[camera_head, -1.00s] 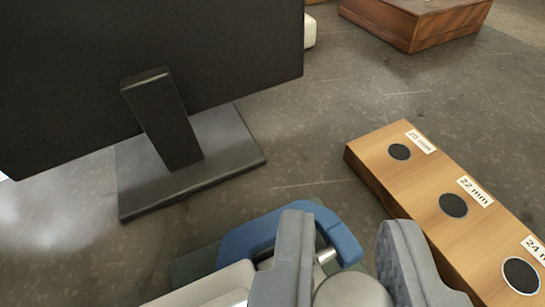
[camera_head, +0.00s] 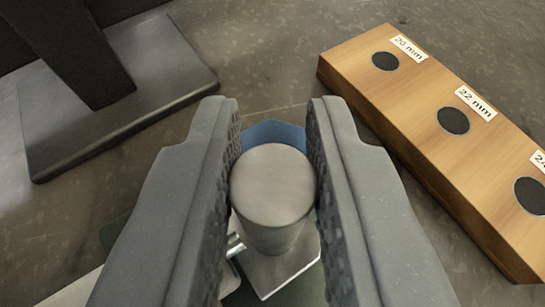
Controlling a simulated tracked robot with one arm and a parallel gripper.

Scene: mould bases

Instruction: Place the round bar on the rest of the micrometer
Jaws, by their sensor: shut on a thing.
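The round bar (camera_head: 272,186) is a short grey metal cylinder, seen from its top end. My gripper (camera_head: 273,150) is shut on it, one finger on each side, and the bar looks upright. The micrometer shows only in part below and behind the bar: a piece of its blue frame (camera_head: 271,131), some shiny metal (camera_head: 235,246) at the left and a pale flat block (camera_head: 280,272) under the bar. The bar and fingers hide most of it. I cannot tell whether the bar touches the pale block.
A wooden block (camera_head: 428,104) with round dark holes labelled 20 mm, 22 mm and a partly cut-off size stands at the right. A dark monitor stand (camera_head: 150,90) is at the upper left. Grey bench surface (camera_head: 270,50) lies free between them.

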